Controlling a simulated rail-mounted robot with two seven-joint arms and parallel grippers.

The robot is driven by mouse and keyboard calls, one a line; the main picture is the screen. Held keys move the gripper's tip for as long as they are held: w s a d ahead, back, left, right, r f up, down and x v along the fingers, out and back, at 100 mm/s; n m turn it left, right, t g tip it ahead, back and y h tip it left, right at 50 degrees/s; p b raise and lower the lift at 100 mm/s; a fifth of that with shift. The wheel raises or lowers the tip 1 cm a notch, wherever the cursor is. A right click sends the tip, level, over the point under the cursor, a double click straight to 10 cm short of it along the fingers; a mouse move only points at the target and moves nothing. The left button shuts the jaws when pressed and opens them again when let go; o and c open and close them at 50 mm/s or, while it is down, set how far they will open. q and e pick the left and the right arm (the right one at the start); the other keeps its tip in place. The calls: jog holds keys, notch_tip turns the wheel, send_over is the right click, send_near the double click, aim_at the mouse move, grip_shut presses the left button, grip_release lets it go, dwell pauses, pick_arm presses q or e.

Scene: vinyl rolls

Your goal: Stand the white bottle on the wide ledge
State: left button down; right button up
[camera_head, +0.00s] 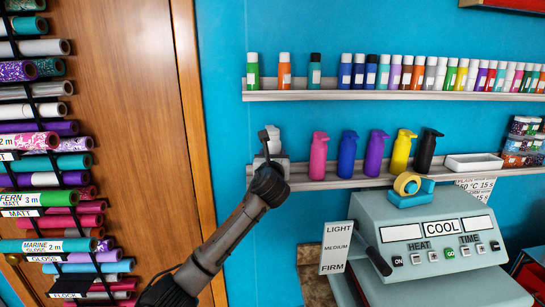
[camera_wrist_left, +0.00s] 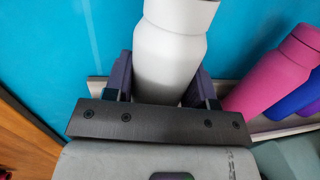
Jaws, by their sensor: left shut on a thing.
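The white bottle (camera_head: 272,136) is upright at the left end of the lower, wide ledge (camera_head: 345,183), left of the pink bottle. My left gripper (camera_head: 270,158) is shut on it, and the arm reaches up from below. In the left wrist view the white bottle (camera_wrist_left: 170,62) stands between the two dark fingers of my left gripper (camera_wrist_left: 163,82). Its lower end is hidden behind the gripper, so I cannot tell whether it touches the ledge. My right gripper is not in view.
Pink (camera_head: 319,155), blue, purple, yellow and black pump bottles stand on the lower ledge, with a white tray (camera_head: 473,162) farther right. A narrow upper ledge (camera_head: 300,96) holds small bottles. A grey heat press (camera_head: 430,235) stands below right. Vinyl rolls (camera_head: 45,140) hang at left.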

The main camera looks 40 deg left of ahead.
pick_arm(q)
jog(key=shift+f, duration=0.6)
jog(key=shift+f+p, duration=0.15)
jog(key=shift+p, duration=0.2)
dwell(0.4)
grip_release()
dwell(0.5)
dwell(0.3)
jog(key=v, duration=0.9)
dwell(0.9)
